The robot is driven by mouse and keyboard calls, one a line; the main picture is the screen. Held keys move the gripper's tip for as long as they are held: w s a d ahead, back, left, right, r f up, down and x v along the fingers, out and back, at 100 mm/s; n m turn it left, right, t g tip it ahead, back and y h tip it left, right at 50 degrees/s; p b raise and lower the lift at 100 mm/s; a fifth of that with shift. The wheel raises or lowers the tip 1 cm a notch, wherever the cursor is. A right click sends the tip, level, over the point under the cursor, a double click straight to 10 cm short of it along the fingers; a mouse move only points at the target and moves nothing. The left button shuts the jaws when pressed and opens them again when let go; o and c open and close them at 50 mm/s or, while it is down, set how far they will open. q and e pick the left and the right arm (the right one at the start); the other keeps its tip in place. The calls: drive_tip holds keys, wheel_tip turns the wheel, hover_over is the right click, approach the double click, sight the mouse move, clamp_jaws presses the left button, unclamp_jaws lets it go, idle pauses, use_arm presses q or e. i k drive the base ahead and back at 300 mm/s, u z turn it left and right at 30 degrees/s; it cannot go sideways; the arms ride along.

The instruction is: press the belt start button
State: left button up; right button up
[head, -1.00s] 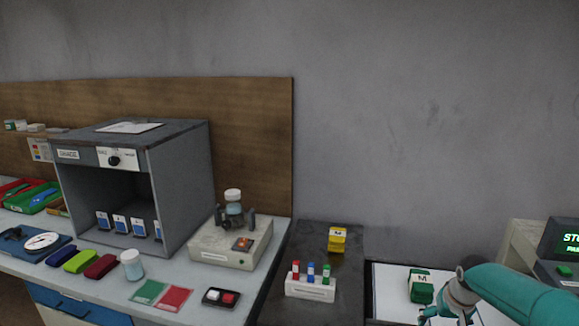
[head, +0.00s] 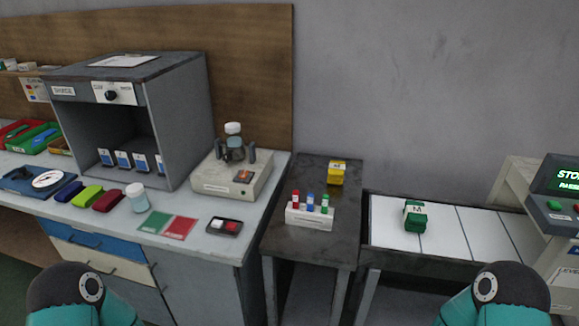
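The belt's control box (head: 555,203) stands at the right edge, with a dark screen (head: 564,177) that reads "STO..." in green and is cut off by the frame. Below the screen is a green button (head: 554,206), with part of another button at the frame edge. The white segmented belt (head: 456,233) runs left of the box, and a green block labelled "M" (head: 414,216) sits on it. Teal parts of my two arms show at the bottom left and bottom right. Neither gripper is in view.
A dark side table (head: 281,236) holds a yellow block (head: 336,173) and a rack of coloured vials (head: 310,213). The left bench (head: 208,247) carries a grey cabinet (head: 190,128), a device with a jar, a small button box (head: 224,226) and several small items. The belt right of the green block is clear.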

sight(555, 205)
drive_tip(key=u, duration=1.65)
drive_tip(key=i, duration=0.1)
drive_tip(key=z, duration=3.4)
drive_tip(key=k, duration=0.75)
drive_tip(key=z, duration=0.15)
drive_tip(key=i, duration=0.75)
drive_tip(key=u, duration=0.15)
